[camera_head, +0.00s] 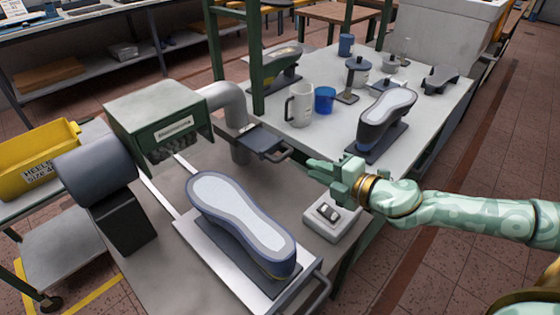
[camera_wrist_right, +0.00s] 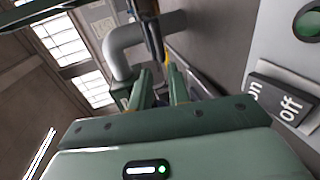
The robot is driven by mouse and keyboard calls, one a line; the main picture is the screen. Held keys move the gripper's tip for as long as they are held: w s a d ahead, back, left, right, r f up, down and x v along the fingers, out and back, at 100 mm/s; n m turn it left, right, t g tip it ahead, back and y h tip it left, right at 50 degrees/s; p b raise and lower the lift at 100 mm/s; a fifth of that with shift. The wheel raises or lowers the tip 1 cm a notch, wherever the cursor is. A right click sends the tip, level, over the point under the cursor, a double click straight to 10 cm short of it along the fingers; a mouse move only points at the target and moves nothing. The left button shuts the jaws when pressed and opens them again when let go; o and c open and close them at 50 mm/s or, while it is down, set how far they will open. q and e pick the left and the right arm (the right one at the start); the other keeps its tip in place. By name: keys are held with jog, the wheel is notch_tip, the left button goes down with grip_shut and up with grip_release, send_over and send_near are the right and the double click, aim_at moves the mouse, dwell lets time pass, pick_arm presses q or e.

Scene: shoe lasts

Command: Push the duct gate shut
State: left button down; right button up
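The duct gate (camera_head: 258,141) is a dark flat plate with a loop handle at its right end. It sticks out to the right from the grey bent duct pipe (camera_head: 236,112), so it stands pulled out. My right gripper (camera_head: 315,169) is to the right of and below the gate handle in the head view, apart from it. Its two fingers stand apart with nothing between them. In the right wrist view the fingers (camera_wrist_right: 161,88) point toward the pipe (camera_wrist_right: 122,45) and the dark gate edge (camera_wrist_right: 152,38). My left gripper is not in view.
A switch box (camera_head: 331,217) with an on/off rocker sits just below my right gripper. A shoe last (camera_head: 240,222) lies on a tray in front. A green machine housing (camera_head: 158,120) adjoins the pipe. A mug (camera_head: 300,104) and a blue cup (camera_head: 325,99) stand behind the gate.

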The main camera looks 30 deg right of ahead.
aim_at(283, 154)
jog(key=b+x, duration=0.3)
jog(key=x, duration=0.8)
jog(key=shift+w+f, duration=0.1)
grip_shut()
